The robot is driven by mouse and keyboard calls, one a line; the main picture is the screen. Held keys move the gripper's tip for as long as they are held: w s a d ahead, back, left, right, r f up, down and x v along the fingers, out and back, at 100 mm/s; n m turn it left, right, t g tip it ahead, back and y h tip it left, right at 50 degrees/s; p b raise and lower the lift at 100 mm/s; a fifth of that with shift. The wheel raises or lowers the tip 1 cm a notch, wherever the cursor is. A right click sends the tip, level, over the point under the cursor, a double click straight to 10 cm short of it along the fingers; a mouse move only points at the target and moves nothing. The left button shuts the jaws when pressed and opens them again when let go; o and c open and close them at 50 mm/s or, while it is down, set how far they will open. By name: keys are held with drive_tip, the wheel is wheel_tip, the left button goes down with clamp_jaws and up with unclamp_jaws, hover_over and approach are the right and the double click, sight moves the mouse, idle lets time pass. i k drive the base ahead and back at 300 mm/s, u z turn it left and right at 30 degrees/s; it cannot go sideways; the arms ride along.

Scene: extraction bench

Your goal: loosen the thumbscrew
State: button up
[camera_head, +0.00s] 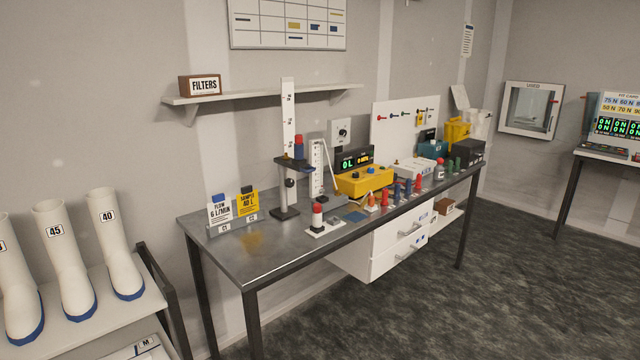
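A stand with a tall white graduated column (288,110) is on the metal bench (240,262), left of its middle. A dark sliding platform (292,163) is partway up the column and carries a small blue and red piece (299,147). A small round black knob (290,183) shows on the post below the platform. It may be the thumbscrew, but it is too small to tell. Whether it is tight or loose cannot be seen. My gripper is not in view.
A yellow box (362,181) with displays stands right of the stand. A red-topped piece (318,216) on a white base sits at the front edge. Two sample cards (220,209) are at the left. White boots (62,258) stand on a rack. The dark floor (480,290) in front is clear.

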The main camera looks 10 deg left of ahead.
sight(289, 183)
drive_tip(key=z, duration=0.4)
drive_tip(key=i, duration=2.6)
drive_tip(key=u, duration=1.7)
